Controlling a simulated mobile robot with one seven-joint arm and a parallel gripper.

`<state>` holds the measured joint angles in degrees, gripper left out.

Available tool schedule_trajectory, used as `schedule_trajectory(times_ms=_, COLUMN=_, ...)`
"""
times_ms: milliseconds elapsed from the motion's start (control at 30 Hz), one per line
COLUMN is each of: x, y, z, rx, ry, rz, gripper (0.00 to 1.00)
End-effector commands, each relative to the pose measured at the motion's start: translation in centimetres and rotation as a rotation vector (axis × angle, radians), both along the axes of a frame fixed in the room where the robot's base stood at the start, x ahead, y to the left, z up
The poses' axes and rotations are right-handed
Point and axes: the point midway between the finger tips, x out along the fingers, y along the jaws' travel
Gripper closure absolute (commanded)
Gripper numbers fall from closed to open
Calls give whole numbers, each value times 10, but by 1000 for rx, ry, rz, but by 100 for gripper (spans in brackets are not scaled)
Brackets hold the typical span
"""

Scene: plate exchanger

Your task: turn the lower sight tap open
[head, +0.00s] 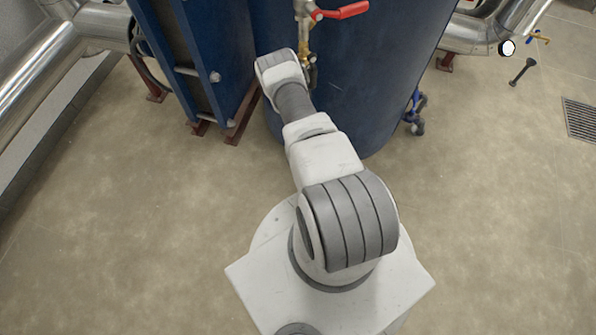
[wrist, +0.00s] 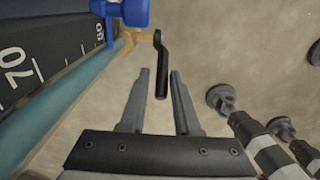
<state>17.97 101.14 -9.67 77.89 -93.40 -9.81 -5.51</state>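In the wrist view, a black lever (wrist: 161,68) points down the picture from a brass-coloured fitting (wrist: 130,38), which I take to be the lower sight tap. A blue part (wrist: 122,12) sits beside it. My gripper (wrist: 159,76) is open. Its two grey fingers stand either side of the lever's free end, with a visible gap on both sides. I cannot tell whether the lever lies at finger depth. A dark scale with white numbers (wrist: 22,65) runs along the left. In the head view, my arm hides the gripper, and brass fittings (head: 313,58) show just beyond my wrist.
The blue tank (head: 375,70) stands beyond my arm, with a red-handled valve (head: 342,11) above the wrist. Blue plates (head: 190,50) stand left of it. Dark round-ended parts (wrist: 221,98) lie right of the fingers in the wrist view.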

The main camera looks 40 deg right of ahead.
Motion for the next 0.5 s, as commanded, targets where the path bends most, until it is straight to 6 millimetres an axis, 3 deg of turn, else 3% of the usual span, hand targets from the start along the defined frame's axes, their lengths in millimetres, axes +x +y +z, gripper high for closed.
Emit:
schedule_trajectory(times_ms=100, x=-1, y=1, z=0, rx=1, ry=2, rz=0, gripper=50)
schedule_trajectory(times_ms=367, x=-2, y=2, z=0, rx=2, ry=3, rz=0, gripper=50)
schedule_trajectory(times_ms=500, x=-2, y=2, z=11, rx=3, ry=3, rz=-2, gripper=50)
